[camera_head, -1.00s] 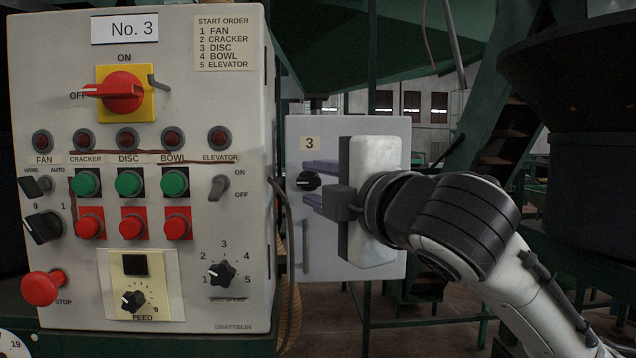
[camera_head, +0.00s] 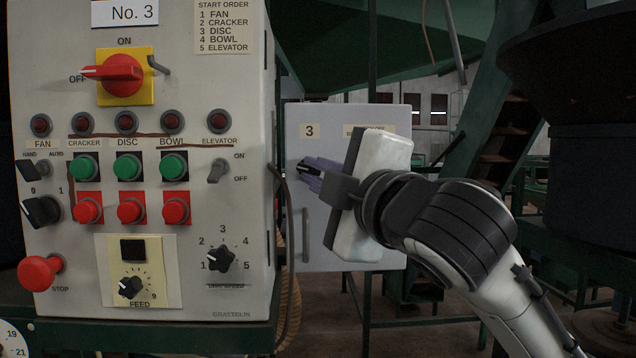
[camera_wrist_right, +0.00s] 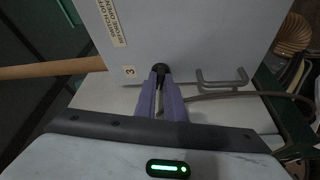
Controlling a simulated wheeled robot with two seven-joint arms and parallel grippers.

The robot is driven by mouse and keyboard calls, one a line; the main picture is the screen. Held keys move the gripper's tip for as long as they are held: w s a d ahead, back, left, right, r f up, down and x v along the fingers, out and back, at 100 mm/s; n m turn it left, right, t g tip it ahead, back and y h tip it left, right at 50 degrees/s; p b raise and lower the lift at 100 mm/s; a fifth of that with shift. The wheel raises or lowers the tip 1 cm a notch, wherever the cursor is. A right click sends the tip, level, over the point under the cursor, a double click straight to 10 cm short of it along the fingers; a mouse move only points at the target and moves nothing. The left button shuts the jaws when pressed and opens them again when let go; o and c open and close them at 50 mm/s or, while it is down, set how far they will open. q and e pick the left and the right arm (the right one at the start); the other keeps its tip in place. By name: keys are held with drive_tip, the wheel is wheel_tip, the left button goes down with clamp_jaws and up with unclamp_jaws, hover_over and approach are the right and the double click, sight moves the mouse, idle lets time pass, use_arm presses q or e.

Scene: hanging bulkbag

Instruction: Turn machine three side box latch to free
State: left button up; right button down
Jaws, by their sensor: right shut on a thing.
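The side box (camera_head: 385,115) is a pale grey cabinet with a "3" label, right of the main panel in the head view. Its latch (camera_wrist_right: 160,68) is a small black knob near the box's edge, seen in the wrist view between the fingertips. My right gripper (camera_head: 309,169) is shut on the latch with its purple fingers. The gripper's body is rolled, leaning to the right at its top in the head view. In the head view the fingers cover most of the latch. My left gripper is in neither view now.
The No. 3 control panel (camera_head: 220,305), with its switches and buttons, stands close left of the side box. A bar handle (camera_head: 305,234) sits on the door below the latch. A cable (camera_head: 285,215) hangs between panel and box. A dark machine (camera_head: 590,190) stands at right.

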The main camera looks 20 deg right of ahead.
drive_tip(key=shift+w+a+f+m+t+h+b, duration=0.15)
drive_tip(key=shift+m+t+h+b, duration=0.3)
drive_tip(key=shift+m+h+b, duration=1.85)
drive_tip(key=shift+a+f+m+t+h+b, duration=0.3)
drive_tip(key=shift+m+b, duration=0.35)
drive_tip(key=shift+m, duration=3.45)
drive_tip(key=shift+w+a+m+t+h+b, duration=0.1)
drive_tip(key=shift+m+t+h+b, duration=0.45)
drive_tip(key=shift+m+h+b, duration=1.75)
drive_tip(key=shift+s+m+y+p, duration=0.1)
drive_tip(key=shift+m+y+p, duration=0.7)
drive_tip(key=shift+m, duration=0.4)
drive_tip(key=c, duration=1.8)
unclamp_jaws()
drive_tip(key=shift+c, duration=0.2)
drive_tip(key=shift+r, duration=0.1)
